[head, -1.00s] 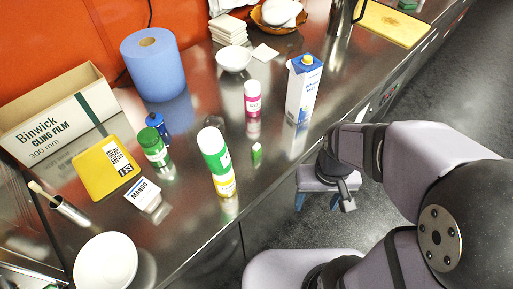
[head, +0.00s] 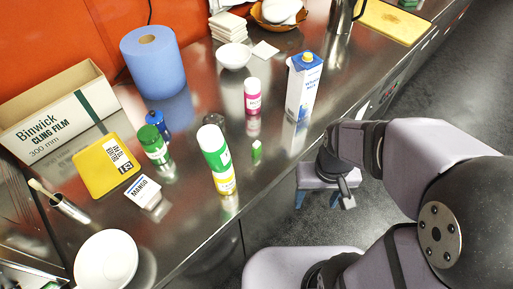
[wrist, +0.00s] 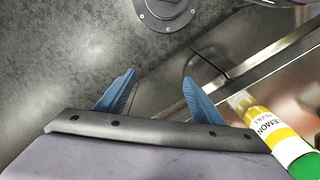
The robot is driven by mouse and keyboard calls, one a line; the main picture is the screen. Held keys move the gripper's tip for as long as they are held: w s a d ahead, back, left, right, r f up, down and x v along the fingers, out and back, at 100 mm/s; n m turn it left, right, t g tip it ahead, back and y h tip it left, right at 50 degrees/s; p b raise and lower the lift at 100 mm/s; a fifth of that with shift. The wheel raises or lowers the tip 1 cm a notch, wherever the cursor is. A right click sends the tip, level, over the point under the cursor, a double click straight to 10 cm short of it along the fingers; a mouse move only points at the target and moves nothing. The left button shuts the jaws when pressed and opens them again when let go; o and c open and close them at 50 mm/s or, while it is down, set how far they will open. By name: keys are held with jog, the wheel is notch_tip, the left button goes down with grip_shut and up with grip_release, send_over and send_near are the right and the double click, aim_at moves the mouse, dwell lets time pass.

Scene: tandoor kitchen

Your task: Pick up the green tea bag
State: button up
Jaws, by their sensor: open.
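A small green packet with a pale label, which looks like the green tea bag (head: 256,152), stands on the steel counter in the head view, right of a tall green, white and yellow bottle (head: 216,158). My gripper (head: 318,202) is off the counter's front edge, right of and nearer than the packet. Its blue fingers are apart with nothing between them, as the wrist view (wrist: 158,85) also shows. The tea bag is not visible in the wrist view.
A pink-labelled bottle (head: 252,97) and a blue-white carton (head: 303,88) stand behind the packet.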

jog(key=c, duration=0.5)
jog(key=shift+o, duration=0.2)
jog(key=shift+w+d, duration=0.1)
jog(key=w+d+f+n+t+p, duration=0.1)
jog(key=w+d+t, duration=0.2)
jog(key=w, duration=0.4)
jog(key=w+d+f+n+t+y, duration=0.1)
jog(key=w+d+t, duration=0.25)
jog(key=w, duration=0.35)
jog(key=w+d+f+t+p, duration=0.1)
jog(key=w+d+t, duration=0.1)
jog(key=w+t, duration=0.35)
jog(key=n+g+y+b, duration=0.1)
jog(key=n+y+b, duration=0.3)
jog(key=n+y, duration=0.65)
send_near(259, 146)
jog(key=w, duration=0.1)
jog(key=w+a+f+m+y, duration=0.1)
jog(key=w+m+y, duration=0.1)
jog(key=shift+a+f+y, duration=0.25)
jog(key=shift+a+f, duration=0.05)
jog(key=shift+f, duration=0.05)
jog(key=shift+s+a+r, duration=0.1)
jog(key=shift+s+a, duration=0.05)
jog(key=shift+a, duration=0.1)
jog(key=shift+p+x, duration=0.4)
jog(key=shift+x, duration=0.65)
